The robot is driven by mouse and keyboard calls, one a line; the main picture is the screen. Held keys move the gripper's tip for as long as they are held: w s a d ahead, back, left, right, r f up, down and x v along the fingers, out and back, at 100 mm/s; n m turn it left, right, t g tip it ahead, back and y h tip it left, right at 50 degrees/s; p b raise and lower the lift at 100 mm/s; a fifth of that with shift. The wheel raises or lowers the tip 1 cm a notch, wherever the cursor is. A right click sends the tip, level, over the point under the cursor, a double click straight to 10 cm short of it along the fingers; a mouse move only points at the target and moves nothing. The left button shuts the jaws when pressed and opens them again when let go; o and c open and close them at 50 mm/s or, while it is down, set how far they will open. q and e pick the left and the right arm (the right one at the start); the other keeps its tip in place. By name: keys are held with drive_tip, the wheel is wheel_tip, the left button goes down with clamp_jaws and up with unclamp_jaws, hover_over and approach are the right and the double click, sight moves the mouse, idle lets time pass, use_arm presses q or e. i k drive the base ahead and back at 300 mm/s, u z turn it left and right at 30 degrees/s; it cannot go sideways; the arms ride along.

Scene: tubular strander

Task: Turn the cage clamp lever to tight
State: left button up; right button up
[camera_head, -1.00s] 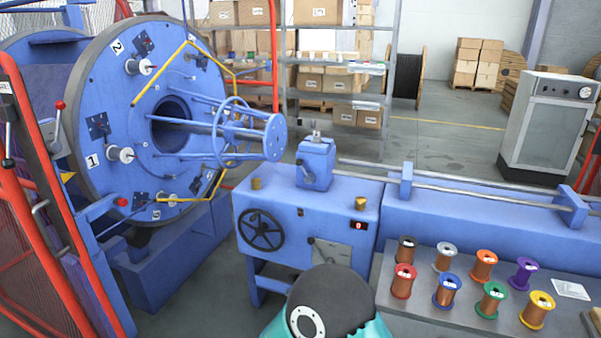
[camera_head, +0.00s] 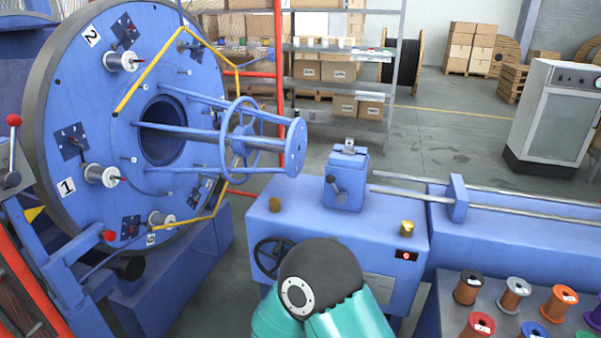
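A lever with a red ball knob (camera_head: 14,121) stands upright on a grey bracket at the left edge, beside the big blue cage disc (camera_head: 75,125). A second red knob (camera_head: 108,236) sits low at the front of the disc. No label shows which of these is the cage clamp lever, and I cannot tell its setting. A small dark lever (camera_head: 337,188) is on the blue block of the machine's bench. A teal and dark link of my arm shows at the bottom middle. Neither gripper is in view.
The disc carries several white spools (camera_head: 122,62) and a yellow bent rod (camera_head: 150,77). A red guard frame (camera_head: 35,300) is at lower left. The blue bench (camera_head: 300,220) stands in front, with a table of coloured spools at lower right. Open floor lies behind.

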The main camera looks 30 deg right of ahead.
sight(342, 197)
drive_tip(key=u, duration=0.1)
drive_tip(key=i, duration=0.65)
drive_tip(key=z, duration=1)
drive_tip(key=i, duration=0.55)
drive_tip(key=u, duration=0.3)
